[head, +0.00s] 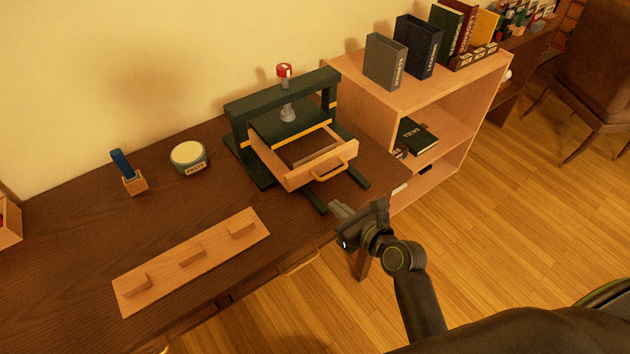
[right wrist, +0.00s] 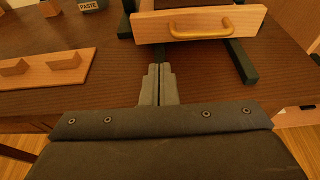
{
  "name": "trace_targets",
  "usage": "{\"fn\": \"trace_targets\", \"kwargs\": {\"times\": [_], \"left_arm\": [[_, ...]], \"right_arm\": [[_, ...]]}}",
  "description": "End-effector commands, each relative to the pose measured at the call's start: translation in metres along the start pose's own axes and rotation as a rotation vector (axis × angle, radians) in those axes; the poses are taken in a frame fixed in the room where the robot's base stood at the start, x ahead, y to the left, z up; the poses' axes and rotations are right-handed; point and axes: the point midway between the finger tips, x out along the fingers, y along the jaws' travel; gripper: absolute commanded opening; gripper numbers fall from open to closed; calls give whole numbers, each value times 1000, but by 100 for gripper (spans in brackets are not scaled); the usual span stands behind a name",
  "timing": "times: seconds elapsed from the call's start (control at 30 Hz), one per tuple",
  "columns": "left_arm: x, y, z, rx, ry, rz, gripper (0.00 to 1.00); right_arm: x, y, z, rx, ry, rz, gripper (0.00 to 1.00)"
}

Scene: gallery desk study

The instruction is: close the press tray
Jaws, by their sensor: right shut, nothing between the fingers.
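The press (head: 238,118) is a dark green frame with a red-topped screw, standing at the back right of the desk. Its wooden press tray (head: 290,179) is pulled out toward the front, with a brass-coloured handle (head: 330,171) on its front board. In the right wrist view the tray front (right wrist: 152,28) and handle (right wrist: 200,28) are ahead, at the top. My right gripper (head: 335,208) is shut and empty at the desk's front edge, short of the handle and apart from it. In the right wrist view its fingers (right wrist: 158,82) are together. My left gripper is not in view.
A wooden board with several blocks (head: 205,255) lies at the desk's front left. A paste jar (head: 188,157) and a blue-handled tool in a small holder (head: 128,172) stand behind it. A bookshelf (head: 440,110) with books adjoins the desk on the right.

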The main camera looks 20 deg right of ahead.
Motion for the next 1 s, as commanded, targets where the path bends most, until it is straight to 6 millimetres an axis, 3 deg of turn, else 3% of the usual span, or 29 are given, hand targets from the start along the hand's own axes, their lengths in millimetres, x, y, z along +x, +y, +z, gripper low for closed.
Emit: {"fn": "trace_targets", "kwargs": {"times": [0.17,0.4,0.5,0.7,1.0], "left_arm": [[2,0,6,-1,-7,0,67],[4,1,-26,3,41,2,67],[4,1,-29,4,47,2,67],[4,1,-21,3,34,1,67],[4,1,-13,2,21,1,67]], "right_arm": [[39,0,0,-1,-2,1,0],[82,0,5,-3,-1,1,0],[94,0,9,-3,-1,1,0],[106,0,12,-4,0,0,0],[108,0,12,-3,0,-1,0]]}}
